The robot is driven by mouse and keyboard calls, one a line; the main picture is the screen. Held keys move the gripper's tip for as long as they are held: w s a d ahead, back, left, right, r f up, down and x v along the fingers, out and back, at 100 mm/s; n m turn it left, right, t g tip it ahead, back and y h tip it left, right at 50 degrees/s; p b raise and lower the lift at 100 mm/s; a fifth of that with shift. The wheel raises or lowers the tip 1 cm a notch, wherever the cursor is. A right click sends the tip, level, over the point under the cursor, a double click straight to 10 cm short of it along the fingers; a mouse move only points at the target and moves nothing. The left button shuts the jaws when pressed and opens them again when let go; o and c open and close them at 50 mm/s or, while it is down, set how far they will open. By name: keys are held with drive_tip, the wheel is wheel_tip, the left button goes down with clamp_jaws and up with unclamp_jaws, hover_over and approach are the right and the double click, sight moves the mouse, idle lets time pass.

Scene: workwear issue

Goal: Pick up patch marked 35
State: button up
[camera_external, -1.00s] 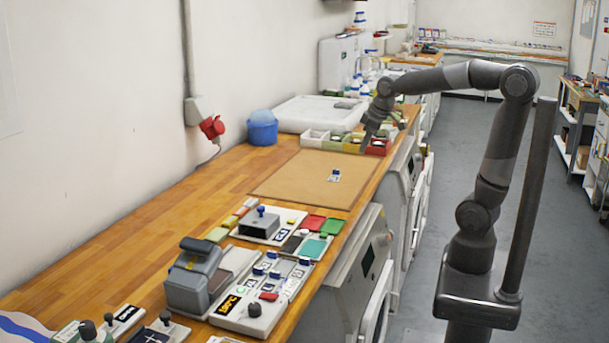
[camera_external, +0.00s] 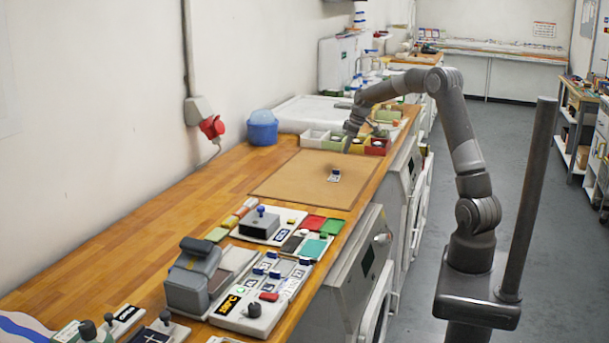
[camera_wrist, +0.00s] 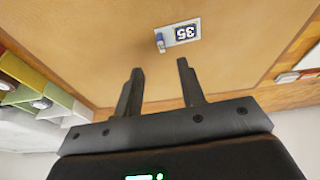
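The patch marked 35 (camera_wrist: 183,34) lies flat on a brown mat in the wrist view, with a dark printed "35" and a small blue-topped knob at one end. In the external view the patch (camera_external: 334,176) is a small white and blue piece near the right part of the mat. My gripper (camera_wrist: 158,68) is open, its two fingers apart with nothing between them. The patch lies beyond the fingertips, apart from them. In the external view my gripper (camera_external: 347,150) hangs over the far part of the mat, beyond the patch.
The brown mat (camera_external: 290,182) is otherwise bare. A row of small coloured bins (camera_external: 376,147) stands at its far edge. A blue tub (camera_external: 262,128) stands by the wall. Stamps, trays and a grey device (camera_external: 195,280) crowd the near bench. The bench's right edge is close.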

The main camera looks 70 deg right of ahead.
approach(334, 175)
drive_tip(key=shift+s+d+f, duration=0.3)
drive_tip(key=shift+d+f, duration=0.25)
drive_tip(key=shift+f, duration=0.05)
drive_tip(key=x, duration=0.2)
drive_tip(key=w+x, duration=0.1)
drive_tip(key=x, duration=0.2)
drive_tip(key=shift+w+f, duration=0.1)
drive_tip(key=shift+f, duration=0.05)
drive_tip(key=shift+c, duration=0.3)
clamp_jaws()
